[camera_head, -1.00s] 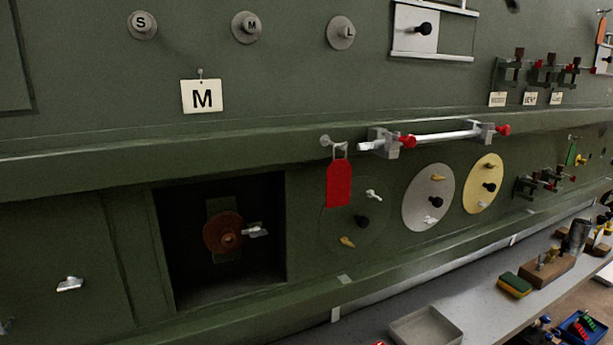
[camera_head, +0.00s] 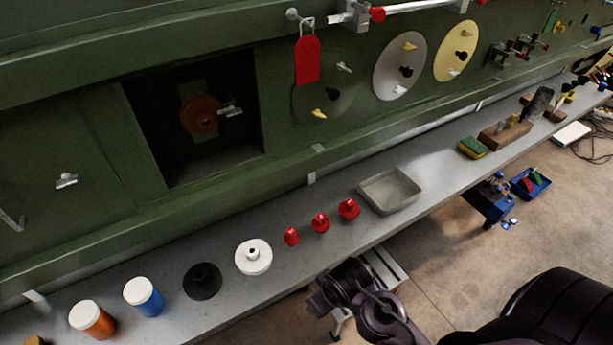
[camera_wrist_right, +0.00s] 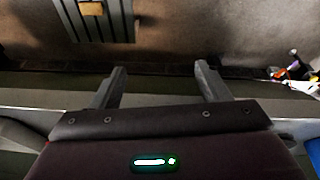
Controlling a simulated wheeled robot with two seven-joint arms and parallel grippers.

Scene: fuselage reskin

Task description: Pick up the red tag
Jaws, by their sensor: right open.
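The red tag (camera_head: 307,60) hangs by a thin wire loop from a peg (camera_head: 293,14) on the green fuselage wall, in the upper middle of the head view. It hangs in front of the left edge of a green round disc and is clear of both grippers. My right gripper (camera_wrist_right: 160,80) shows in the right wrist view with its two fingers apart and nothing between them. My right arm shows at the bottom of the head view, below the shelf edge; its fingertips cannot be made out there. My left gripper is not in view.
A grey shelf (camera_head: 225,312) runs below the wall. It holds a grey tray (camera_head: 390,190), several red knobs, a white disc (camera_head: 253,257), a black disc (camera_head: 202,281) and two capped jars. A silver rod (camera_head: 420,6) sits right of the tag. An open recess (camera_head: 205,170) lies left.

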